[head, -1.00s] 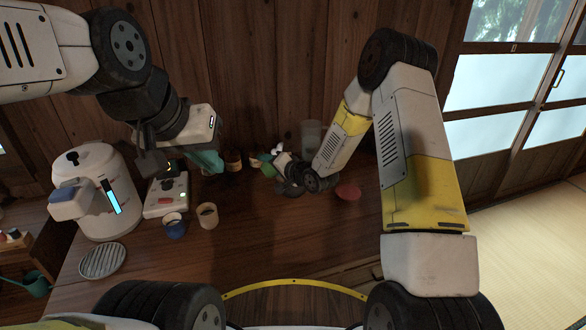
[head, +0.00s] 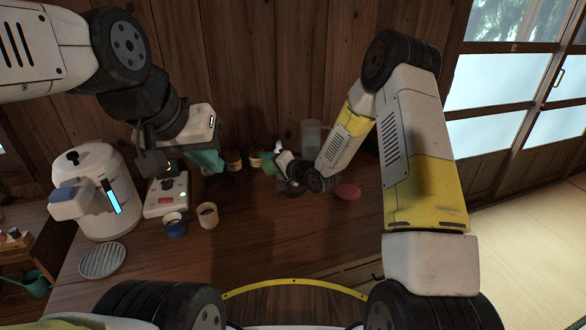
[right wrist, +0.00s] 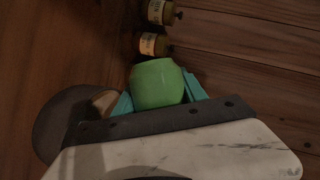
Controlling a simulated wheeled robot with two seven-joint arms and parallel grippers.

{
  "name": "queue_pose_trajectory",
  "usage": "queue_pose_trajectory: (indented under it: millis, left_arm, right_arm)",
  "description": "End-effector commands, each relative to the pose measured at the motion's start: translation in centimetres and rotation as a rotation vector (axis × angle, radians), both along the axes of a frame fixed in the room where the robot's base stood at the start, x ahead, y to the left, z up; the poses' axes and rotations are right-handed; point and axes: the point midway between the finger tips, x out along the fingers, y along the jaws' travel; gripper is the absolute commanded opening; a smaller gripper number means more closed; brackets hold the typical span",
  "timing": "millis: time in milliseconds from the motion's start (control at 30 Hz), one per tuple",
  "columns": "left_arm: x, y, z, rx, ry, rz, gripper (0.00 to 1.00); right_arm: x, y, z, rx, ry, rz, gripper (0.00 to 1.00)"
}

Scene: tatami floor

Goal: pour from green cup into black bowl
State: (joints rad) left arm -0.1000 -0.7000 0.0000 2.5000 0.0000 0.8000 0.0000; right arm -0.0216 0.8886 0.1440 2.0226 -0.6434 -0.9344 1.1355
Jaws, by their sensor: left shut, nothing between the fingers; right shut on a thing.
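The green cup (right wrist: 157,82) is between the teal fingers of my right gripper (right wrist: 160,95) in the right wrist view. The gripper is shut on it. In the head view the green cup (head: 268,168) shows small and partly hidden near the back of the counter, beside my right wrist. My left gripper (head: 207,162) is shut and empty above the counter, left of the green cup.
Small labelled jars (right wrist: 152,45) stand beyond the cup. A white machine (head: 100,190), a switch box (head: 166,196), a blue cup (head: 174,226), a beige cup (head: 207,215) and a ribbed disc (head: 102,261) are at left. The counter's front middle is clear.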

Motion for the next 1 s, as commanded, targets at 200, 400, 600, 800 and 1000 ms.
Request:
queue_pose_trajectory:
  millis: [200, 400, 600, 800, 1000]
  left_arm:
    - [0.00, 0.00, 0.00, 0.000, 0.000, 0.000, 0.00]
    - [0.00, 0.00, 0.00, 0.000, 0.000, 0.000, 0.00]
    - [0.00, 0.00, 0.00, 0.000, 0.000, 0.000, 0.00]
    - [0.00, 0.00, 0.00, 0.000, 0.000, 0.000, 0.00]
    - [0.00, 0.00, 0.00, 0.000, 0.000, 0.000, 0.00]
  right_arm:
    - [0.02, 0.00, 0.17, 0.022, 0.008, 0.001, 0.00]
    - [0.04, -0.02, 0.27, 0.042, 0.018, 0.001, 0.00]
    - [0.05, -0.06, 0.37, 0.061, 0.027, 0.000, 0.00]
    - [0.05, -0.08, 0.45, 0.081, 0.037, 0.001, 0.00]
    - [0.07, -0.12, 0.55, 0.101, 0.047, 0.000, 0.00]
